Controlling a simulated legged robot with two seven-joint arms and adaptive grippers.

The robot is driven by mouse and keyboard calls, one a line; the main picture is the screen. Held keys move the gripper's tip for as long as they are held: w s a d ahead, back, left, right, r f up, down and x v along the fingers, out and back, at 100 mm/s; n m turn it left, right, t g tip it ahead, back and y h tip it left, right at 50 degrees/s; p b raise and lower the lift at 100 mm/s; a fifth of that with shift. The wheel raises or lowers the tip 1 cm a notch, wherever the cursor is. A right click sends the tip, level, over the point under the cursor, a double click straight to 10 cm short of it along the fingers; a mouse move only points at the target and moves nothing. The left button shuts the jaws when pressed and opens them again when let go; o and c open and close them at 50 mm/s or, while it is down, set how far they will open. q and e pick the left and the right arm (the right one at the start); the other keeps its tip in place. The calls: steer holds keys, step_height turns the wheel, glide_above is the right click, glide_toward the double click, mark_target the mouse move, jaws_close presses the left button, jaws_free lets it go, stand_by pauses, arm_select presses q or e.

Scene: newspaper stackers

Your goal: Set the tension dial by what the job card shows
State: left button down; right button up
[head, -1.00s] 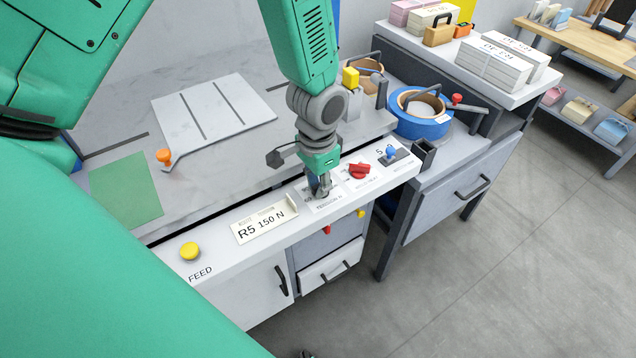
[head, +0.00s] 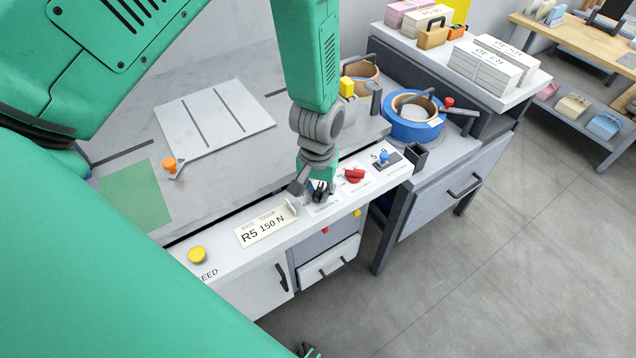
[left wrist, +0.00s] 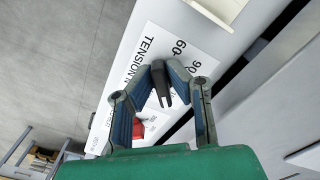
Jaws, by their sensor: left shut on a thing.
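The job card (head: 265,228) stands on the white front panel and reads "R5 150 N". My left gripper (head: 319,194) is over the tension dial's place on the panel, right of the card. In the left wrist view, the dial's black knob (left wrist: 160,86) is between the fingertips of my left gripper (left wrist: 161,80), which are shut on it. The tension label (left wrist: 146,62) around it shows "TENSION N", "60" and "90". My right gripper is not clearly in view.
A red knob (head: 354,175) and a blue-tipped lever (head: 385,157) are right of the dial on the panel. A yellow FEED button (head: 197,255) is at the left. A blue roll (head: 412,125) is behind.

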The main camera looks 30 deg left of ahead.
mark_target(318, 193)
arm_select(q)
steer(key=shift+s+d+f+n, duration=0.1)
steer(key=shift+s+f+n, duration=0.05)
steer(key=shift+s+n, duration=0.25)
steer(key=c, duration=1.6)
jaws_free()
steer(key=shift+w, duration=0.15)
steer(key=shift+w, duration=0.1)
steer(key=shift+r, duration=0.35)
step_height(318, 193, up, 11)
steer(key=shift+r, duration=0.15)
